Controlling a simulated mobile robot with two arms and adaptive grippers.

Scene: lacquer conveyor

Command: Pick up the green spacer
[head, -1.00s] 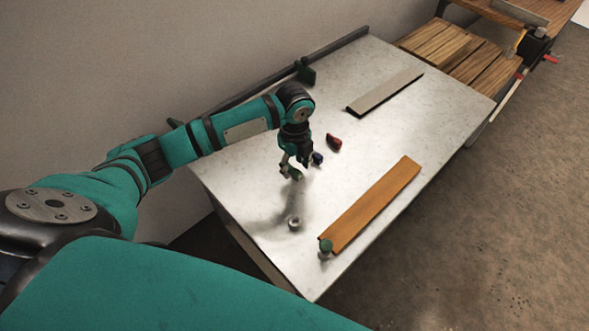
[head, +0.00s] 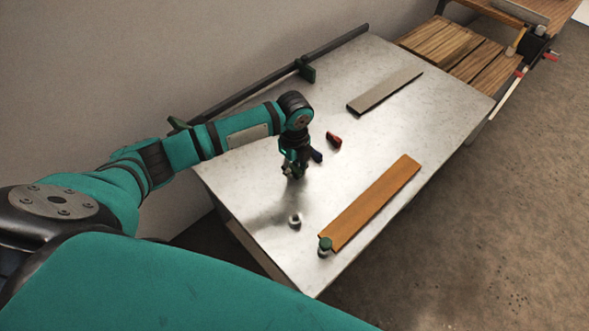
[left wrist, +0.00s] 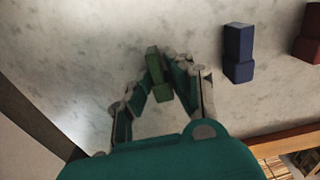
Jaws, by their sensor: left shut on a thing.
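The green spacer (left wrist: 154,60) is a small upright-looking block in the left wrist view, between the fingertips of my left gripper (left wrist: 155,80). The fingers are closed on its sides, and its top end sticks out past them. In the head view my left gripper (head: 293,173) is low at the near left part of the metal table (head: 370,140), and its fingers mostly hide the spacer there. I cannot tell whether the spacer still touches the table. My right gripper is not in view.
A blue block (head: 317,156) lies close beside the gripper, with a red block (head: 334,140) just beyond. A small metal piece (head: 295,220) and a green-topped piece (head: 325,246) stand nearer the front. An orange plank (head: 372,203) and a grey plank (head: 385,91) lie on the table.

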